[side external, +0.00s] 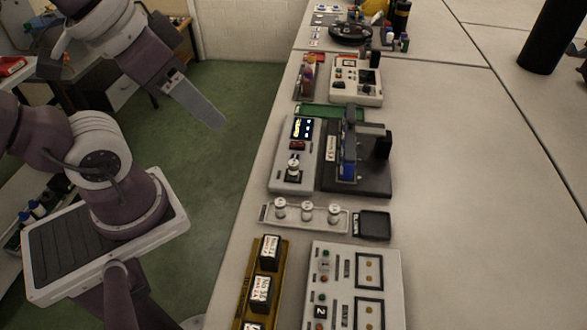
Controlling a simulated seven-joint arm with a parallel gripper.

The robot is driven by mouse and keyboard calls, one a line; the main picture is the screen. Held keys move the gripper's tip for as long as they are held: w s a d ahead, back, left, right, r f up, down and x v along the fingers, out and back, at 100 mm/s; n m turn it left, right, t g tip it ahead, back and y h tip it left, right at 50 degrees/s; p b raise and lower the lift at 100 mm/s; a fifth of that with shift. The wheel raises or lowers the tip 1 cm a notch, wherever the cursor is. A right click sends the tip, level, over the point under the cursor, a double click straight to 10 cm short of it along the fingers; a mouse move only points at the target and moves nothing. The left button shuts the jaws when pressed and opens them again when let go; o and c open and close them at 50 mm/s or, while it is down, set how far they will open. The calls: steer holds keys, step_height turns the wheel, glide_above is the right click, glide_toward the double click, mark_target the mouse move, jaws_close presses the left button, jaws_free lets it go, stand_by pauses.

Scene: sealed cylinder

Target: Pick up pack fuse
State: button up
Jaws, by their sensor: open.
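I cannot tell for certain which item is the pack fuse, as the labels are too small to read. Three small white capped cylinders, at the left (280,208), middle (307,210) and right (333,214), stand upright in a row on a pale tray (269,217). A similar white piece (293,166) stands on the grey panel of a device with a lit display. My gripper (207,112) is open and empty. It hangs over the green floor, left of the table edge and well apart from these items. Its fingers overlap in this view.
A black square dish (374,225) lies right of the tray. The device with a blue upright clamp (348,150) stands behind. Black labelled blocks (261,293) sit in a yellow holder at the front, beside a white panel box (390,262).

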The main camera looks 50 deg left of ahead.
steer(key=w+a+f+m+y, duration=0.1)
steer(key=w+a+f, duration=0.3)
steer(key=w, duration=0.2)
steer(key=w+a+f+m+t, duration=0.1)
steer(key=w+a+f+m, duration=0.1)
steer(key=w+a+f, duration=0.35)
steer(key=w+a+f+m+y, duration=0.1)
steer(key=w+a+f, duration=0.15)
steer(key=w, duration=0.55)
steer(key=m+t+h, duration=0.1)
steer(key=t+h, duration=0.2)
steer(key=h, duration=0.5)
glide_above(304, 176)
steer(key=s+a, duration=0.2)
steer(key=f, duration=1.3)
steer(key=shift+a+f, duration=0.2)
steer(key=shift+m+t+h, duration=0.6)
steer(key=shift+m+t, duration=0.1)
steer(key=shift+t, duration=0.2)
steer(key=s, duration=0.1)
steer(key=s+f, duration=0.2)
steer(key=shift+s+a, duration=0.25)
steer(key=shift+s, duration=0.05)
steer(key=x, duration=0.6)
steer(key=shift+w+f, duration=0.2)
steer(key=shift+w, duration=0.25)
jaws_close()
